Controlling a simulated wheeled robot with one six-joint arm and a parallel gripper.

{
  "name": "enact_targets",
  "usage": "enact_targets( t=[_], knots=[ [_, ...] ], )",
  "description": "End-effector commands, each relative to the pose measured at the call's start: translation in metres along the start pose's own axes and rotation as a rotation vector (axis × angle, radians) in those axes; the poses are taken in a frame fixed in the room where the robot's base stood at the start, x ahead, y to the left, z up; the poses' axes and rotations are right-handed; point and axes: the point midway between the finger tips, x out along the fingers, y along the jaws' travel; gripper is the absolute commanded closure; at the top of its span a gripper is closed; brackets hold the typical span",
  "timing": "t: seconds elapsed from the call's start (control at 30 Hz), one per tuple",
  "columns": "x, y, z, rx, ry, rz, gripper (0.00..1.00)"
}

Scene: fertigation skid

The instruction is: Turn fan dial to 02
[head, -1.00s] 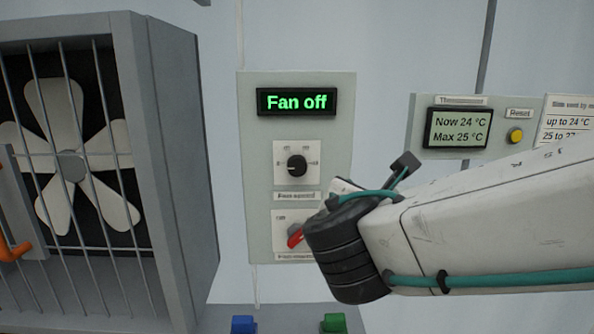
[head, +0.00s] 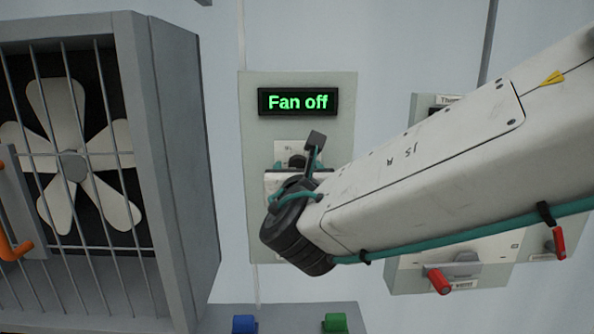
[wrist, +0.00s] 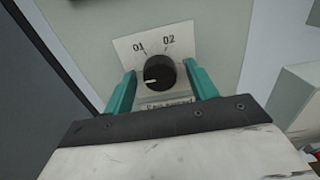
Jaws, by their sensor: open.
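The fan dial (wrist: 160,72) is a round black knob on a white plate. Its white mark points left, below the printed 01; 02 is printed at its upper right. My gripper (wrist: 161,70) is open, with one teal finger on each side of the dial and a visible gap to it. In the head view the dial (head: 297,160) is mostly hidden by my wrist, with the teal fingertips of my gripper (head: 296,165) beside it. The display (head: 298,102) above it reads "Fan off".
A caged fan (head: 75,165) stands at the left. My arm covers much of the thermostat panel at the right. Red handles (head: 439,281) show below my arm. A blue block (head: 244,324) and a green block (head: 335,322) are at the bottom.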

Motion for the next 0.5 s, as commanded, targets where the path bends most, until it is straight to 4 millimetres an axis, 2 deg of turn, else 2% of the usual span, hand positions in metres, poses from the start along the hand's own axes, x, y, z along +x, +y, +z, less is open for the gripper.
enact_targets(
  t=[0.17, 0.2, 0.33, 0.37, 0.5],
  knots=[
    [0.0001, 0.0, 0.0, 0.0, 0.0, 0.0, 0.43],
    [0.0001, 0.0, 0.0, 0.0, 0.0, 0.0, 0.48],
    [-0.0001, 0.0001, -0.0001, 0.0, 0.0, 0.0, 0.84],
    [-0.0001, 0.0001, -0.0001, 0.0, 0.0, 0.0, 0.88],
    [-0.0002, 0.002, -0.0001, 0.002, 0.0, 0.0, 0.87]
  ],
)
